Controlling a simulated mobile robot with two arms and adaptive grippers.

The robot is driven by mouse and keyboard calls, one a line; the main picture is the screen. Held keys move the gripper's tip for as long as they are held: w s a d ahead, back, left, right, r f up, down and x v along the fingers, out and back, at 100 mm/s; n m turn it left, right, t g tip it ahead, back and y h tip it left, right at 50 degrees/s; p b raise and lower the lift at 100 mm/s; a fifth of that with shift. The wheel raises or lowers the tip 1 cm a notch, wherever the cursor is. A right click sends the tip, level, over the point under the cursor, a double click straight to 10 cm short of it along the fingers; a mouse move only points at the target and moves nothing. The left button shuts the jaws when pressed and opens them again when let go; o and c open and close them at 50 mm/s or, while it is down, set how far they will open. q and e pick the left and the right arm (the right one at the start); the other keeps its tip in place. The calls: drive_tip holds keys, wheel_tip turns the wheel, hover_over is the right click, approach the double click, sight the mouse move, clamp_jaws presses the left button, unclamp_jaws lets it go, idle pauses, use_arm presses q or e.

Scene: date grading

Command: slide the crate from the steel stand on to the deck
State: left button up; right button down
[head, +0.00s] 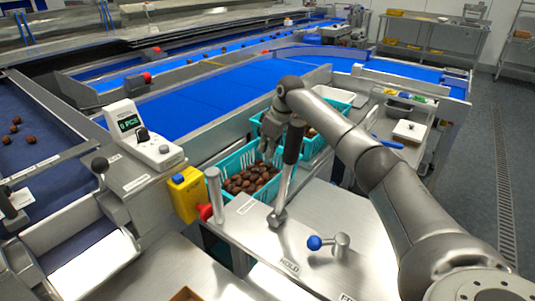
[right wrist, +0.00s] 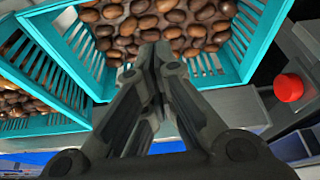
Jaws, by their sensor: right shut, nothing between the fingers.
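A turquoise slatted crate (head: 229,161) full of brown dates stands low beside the steel worktop (head: 245,222) marked HOLD. My right gripper (head: 268,154) is over the crate, its fingers pointing down. In the right wrist view the fingertips (right wrist: 158,58) are shut together with nothing between them, in front of the dates and the crate's wall (right wrist: 238,62). Whether they touch the crate I cannot tell. What supports the crate is hidden, and I cannot tell which surface is the deck. My left gripper is not in view.
A second turquoise crate (head: 316,146) of dates stands just behind. A dark-handled lever (head: 285,185) rises close to my right gripper. Blue belts (head: 190,105) run behind.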

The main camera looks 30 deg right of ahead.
hover_over(260, 183)
wheel_tip(260, 183, down, 7)
drive_tip(key=shift+f, duration=0.2)
drive_tip(key=shift+s+d+r+p, duration=0.15)
drive_tip(key=shift+s+d+p, duration=0.15)
drive_tip(key=shift+s+p, duration=0.1)
drive_tip(key=shift+s+d+p, duration=0.25)
drive_tip(key=shift+s+p, duration=0.05)
drive_tip(key=shift+s, duration=0.5)
drive_tip(key=shift+s+d+p, duration=0.25)
drive_tip(key=shift+s+p, duration=0.05)
drive_tip(key=shift+s, duration=0.45)
